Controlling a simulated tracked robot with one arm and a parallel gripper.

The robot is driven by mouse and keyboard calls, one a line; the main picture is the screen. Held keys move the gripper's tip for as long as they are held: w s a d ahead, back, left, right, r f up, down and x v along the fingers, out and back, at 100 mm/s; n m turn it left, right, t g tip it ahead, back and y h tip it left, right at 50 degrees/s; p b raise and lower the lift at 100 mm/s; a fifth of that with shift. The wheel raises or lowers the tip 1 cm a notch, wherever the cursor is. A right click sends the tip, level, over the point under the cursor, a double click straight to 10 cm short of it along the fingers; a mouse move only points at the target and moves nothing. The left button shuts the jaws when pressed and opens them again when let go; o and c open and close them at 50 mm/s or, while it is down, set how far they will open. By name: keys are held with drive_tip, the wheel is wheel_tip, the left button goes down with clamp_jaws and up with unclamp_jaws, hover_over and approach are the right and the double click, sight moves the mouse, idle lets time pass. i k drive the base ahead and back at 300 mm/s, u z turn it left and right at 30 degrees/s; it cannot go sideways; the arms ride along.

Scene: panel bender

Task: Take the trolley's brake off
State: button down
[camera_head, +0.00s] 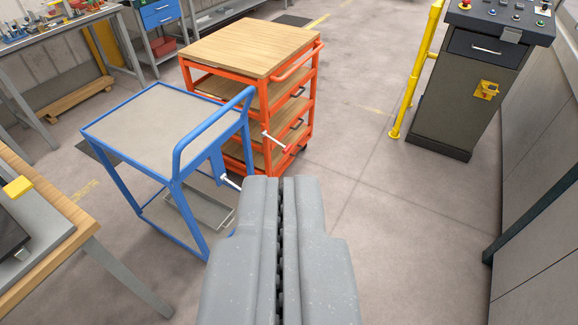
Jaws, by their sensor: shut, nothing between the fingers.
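A blue trolley (118,152) with a grey top stands left of centre in the head camera view. A short white-tipped lever (231,184) sticks out from a blue plate (217,165) on its right side. Behind it stands an orange trolley (314,100) with wooden shelves. A similar pale lever (272,139) sticks out from its near side. I cannot tell whether either brake is on. My gripper (282,181) is shut and empty at the lower centre. In the picture its tips are just right of the blue trolley's lever, with no visible contact. My gripper hides the floor below.
A wooden bench (50,205) is at the left edge, with workbenches behind. A dark control cabinet (455,105) and a yellow post (414,75) stand at the right. The floor (385,200) between the trolleys and the cabinet is clear.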

sight(287, 149)
drive_tip(key=k, duration=0.25)
drive_tip(key=z, duration=0.55)
drive_tip(key=i, duration=1)
drive_tip(key=z, duration=0.5)
drive_tip(key=i, duration=1.3)
drive_tip(key=u, duration=0.8)
drive_tip(key=i, duration=0.7)
drive_tip(key=u, duration=0.5)
